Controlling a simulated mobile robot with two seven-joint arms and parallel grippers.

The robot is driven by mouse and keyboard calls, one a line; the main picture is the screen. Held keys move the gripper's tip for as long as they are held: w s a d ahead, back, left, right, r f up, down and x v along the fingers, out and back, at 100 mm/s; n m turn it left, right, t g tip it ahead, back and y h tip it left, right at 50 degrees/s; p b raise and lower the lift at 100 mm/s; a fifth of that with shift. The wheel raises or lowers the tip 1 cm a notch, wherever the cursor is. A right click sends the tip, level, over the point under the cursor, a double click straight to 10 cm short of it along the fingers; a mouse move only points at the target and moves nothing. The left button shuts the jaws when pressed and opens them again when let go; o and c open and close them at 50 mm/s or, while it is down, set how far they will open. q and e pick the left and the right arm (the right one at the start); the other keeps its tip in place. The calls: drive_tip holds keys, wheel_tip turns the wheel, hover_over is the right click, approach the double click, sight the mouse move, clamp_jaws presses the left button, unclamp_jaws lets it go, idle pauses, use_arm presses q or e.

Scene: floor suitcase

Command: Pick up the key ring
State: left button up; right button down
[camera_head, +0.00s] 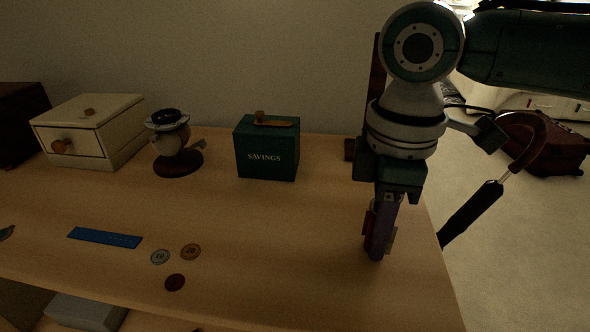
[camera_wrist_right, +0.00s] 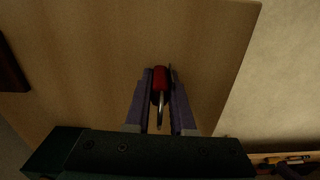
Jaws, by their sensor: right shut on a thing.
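My right gripper (camera_head: 378,245) points down above the right part of the wooden table top, near its right edge. In the wrist view its two purple fingers (camera_wrist_right: 159,92) are closed on the key ring. The key ring shows there as a red tag (camera_wrist_right: 160,78) with a thin metal piece (camera_wrist_right: 159,112) between the fingers. In the head view a bit of its red tag (camera_head: 368,222) shows beside the fingers, with a grey piece at the other side. The fingers hide the rest. I cannot tell how far it is above the table. My left gripper is out of view.
A blue strip (camera_head: 104,238) and several round tokens (camera_head: 190,251) lie nearer. An umbrella (camera_head: 470,214) is beyond the right edge.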

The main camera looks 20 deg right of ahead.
drive_tip(key=shift+r, duration=0.5)
wheel_tip(320, 180, up, 19)
drive_tip(key=p, duration=0.5)
